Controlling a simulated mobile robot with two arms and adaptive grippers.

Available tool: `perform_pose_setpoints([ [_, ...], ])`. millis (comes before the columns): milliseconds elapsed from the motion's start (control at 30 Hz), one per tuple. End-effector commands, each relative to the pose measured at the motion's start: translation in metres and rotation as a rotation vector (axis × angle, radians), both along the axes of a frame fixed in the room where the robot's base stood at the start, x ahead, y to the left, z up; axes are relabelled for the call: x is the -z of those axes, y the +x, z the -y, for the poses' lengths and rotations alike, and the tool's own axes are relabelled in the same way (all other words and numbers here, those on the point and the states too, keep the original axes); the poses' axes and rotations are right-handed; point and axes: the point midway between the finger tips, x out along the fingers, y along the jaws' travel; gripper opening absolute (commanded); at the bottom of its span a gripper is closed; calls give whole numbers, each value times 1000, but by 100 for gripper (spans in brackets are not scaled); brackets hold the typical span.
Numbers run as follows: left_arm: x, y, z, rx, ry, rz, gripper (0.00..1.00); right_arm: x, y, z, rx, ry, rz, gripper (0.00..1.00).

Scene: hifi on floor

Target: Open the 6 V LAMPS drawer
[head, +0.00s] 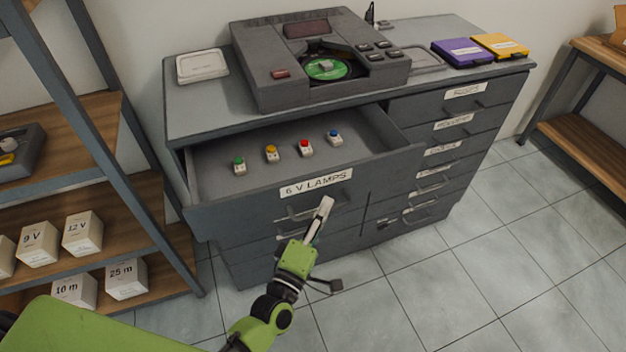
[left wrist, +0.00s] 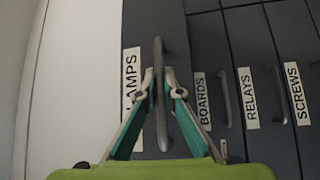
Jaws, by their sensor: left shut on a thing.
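The 6 V LAMPS drawer (head: 285,196) is pulled out of the grey cabinet, top left of its front. Small lamps with green (head: 239,165), yellow (head: 272,153), red (head: 305,148) and blue (head: 335,138) tops stand inside it. My left gripper (head: 325,207) is at the drawer front, just below its label. In the left wrist view my left gripper (left wrist: 160,78) has its fingers closed on either side of the drawer handle (left wrist: 161,125), beside the label ending in LAMPS (left wrist: 131,75). My right gripper is not in view.
A player-like device (head: 318,60) stands on the cabinet (head: 190,110), with purple (head: 461,52) and yellow (head: 499,46) cases at right. A shelf with labelled white boxes (head: 83,233) stands close at left. The tiled floor (head: 480,260) at right is clear.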

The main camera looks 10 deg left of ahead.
Motion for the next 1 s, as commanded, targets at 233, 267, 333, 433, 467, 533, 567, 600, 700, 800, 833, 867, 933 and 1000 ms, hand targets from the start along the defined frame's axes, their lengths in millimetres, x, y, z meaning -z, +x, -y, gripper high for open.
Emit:
perform_pose_setpoints([
  [233,0,-43,28,0,0,-3,0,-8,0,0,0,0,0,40],
  [267,1,-47,31,0,0,-3,0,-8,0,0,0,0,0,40],
  [333,1,-54,36,1,0,-2,0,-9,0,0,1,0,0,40],
  [433,1,-62,41,0,0,-2,0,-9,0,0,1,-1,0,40],
  [467,1,-63,42,0,1,-1,0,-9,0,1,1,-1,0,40],
  [533,1,-66,44,0,1,-1,0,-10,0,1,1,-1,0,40],
  [567,1,-67,45,0,2,-1,0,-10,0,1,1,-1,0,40],
  [600,1,-68,46,1,2,-1,0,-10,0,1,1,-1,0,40],
  [700,1,-69,47,1,1,-1,0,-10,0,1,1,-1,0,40],
  [800,1,-69,47,1,1,-1,0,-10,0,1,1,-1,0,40],
  [833,1,-69,47,1,1,-1,0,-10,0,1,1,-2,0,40],
  [867,1,-69,47,1,1,-1,0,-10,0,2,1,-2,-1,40],
  [933,1,-69,47,1,1,-1,0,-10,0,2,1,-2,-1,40],
  [1000,1,-69,47,1,1,-1,10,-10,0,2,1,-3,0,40],
])
